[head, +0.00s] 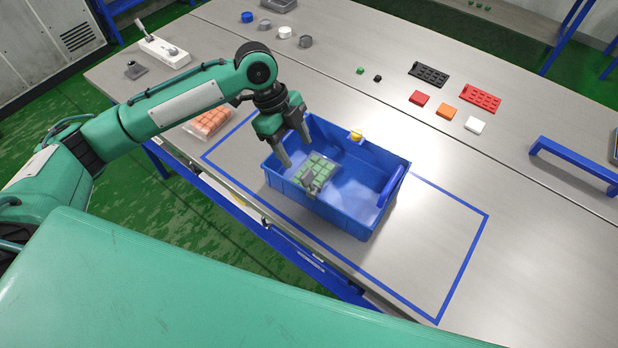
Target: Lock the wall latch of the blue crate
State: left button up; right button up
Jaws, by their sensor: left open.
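The blue crate (348,215) stands on the grey table inside a blue taped outline. A small yellow part (356,135), which looks like the wall latch, sits at the rim of its far wall. Its exact position, locked or not, is too small to tell. A clear bag of green blocks (316,172) lies inside the crate toward the left. My left gripper (295,152) is open and empty, fingers pointing down at the crate's left end, to the left of the yellow part and apart from it. My right gripper is not in view.
A bag of orange blocks (211,121) lies left of the crate, under my left arm. Red (419,98), orange and white blocks and black and red trays lie behind it. A blue bracket (574,166) stands at the right.

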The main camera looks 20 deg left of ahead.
aim_at(306, 173)
pick_arm(q)
jog(key=p+x, duration=0.4)
jog(key=x, duration=0.7)
jog(key=shift+f, duration=0.45)
jog(key=shift+a, duration=0.1)
